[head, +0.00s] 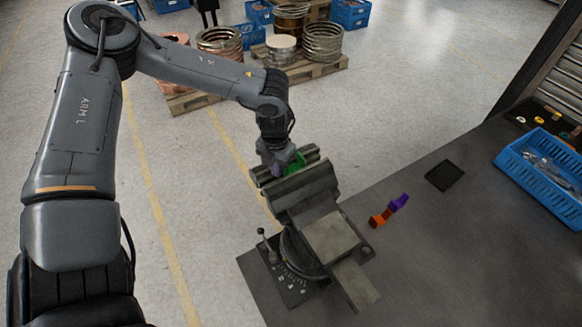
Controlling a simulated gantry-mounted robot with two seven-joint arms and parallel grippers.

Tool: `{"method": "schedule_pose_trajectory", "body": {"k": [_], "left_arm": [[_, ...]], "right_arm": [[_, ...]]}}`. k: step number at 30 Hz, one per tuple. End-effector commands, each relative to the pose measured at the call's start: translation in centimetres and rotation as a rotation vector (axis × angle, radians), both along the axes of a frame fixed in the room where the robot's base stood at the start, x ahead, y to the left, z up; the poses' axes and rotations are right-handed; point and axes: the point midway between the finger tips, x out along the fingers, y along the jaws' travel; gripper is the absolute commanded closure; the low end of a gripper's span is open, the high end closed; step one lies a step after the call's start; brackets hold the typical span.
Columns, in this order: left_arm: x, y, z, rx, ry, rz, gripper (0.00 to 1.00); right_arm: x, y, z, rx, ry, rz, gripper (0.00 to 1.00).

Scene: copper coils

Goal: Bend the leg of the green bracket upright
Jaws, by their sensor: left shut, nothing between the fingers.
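The green bracket (296,162) sits at the jaws of the grey bench vise (302,190). Only a small part of it shows; the rest is hidden by my left gripper and the vise jaws, so I cannot tell its leg's angle. My left gripper (277,170) is shut with nothing between its fingers. It points down at the vise jaws, right beside the green bracket on its left; I cannot tell whether they touch. My right gripper is not in view.
An orange bracket (380,219) and a purple bracket (399,202) lie together on the dark bench (440,250), right of the vise. A black square pad (444,175) and a blue crate (545,178) are further right. Pallets with coils (322,42) stand on the floor behind.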

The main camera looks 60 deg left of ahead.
Motion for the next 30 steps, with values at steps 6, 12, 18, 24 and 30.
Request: {"method": "schedule_pose_trajectory", "body": {"k": [6, 12, 18, 24, 30], "left_arm": [[-0.7, 0.1, 0.0, 0.0, 0.0, 0.0, 1.0], [-1.1, 0.1, 0.1, 0.0, 0.001, 0.0, 1.0], [-1.1, 0.1, 1.2, 0.001, 0.0, -0.001, 1.0], [-1.1, 0.1, 2.9, 0.0, 0.001, 0.0, 1.0], [-1.1, 0.1, 4.5, 0.001, 0.0, 0.0, 1.0]], "right_arm": [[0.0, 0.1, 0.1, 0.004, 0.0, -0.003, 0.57], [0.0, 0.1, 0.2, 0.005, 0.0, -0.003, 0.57], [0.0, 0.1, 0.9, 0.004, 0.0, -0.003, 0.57], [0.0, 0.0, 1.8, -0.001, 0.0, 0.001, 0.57], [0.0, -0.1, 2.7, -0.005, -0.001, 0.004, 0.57]]}}
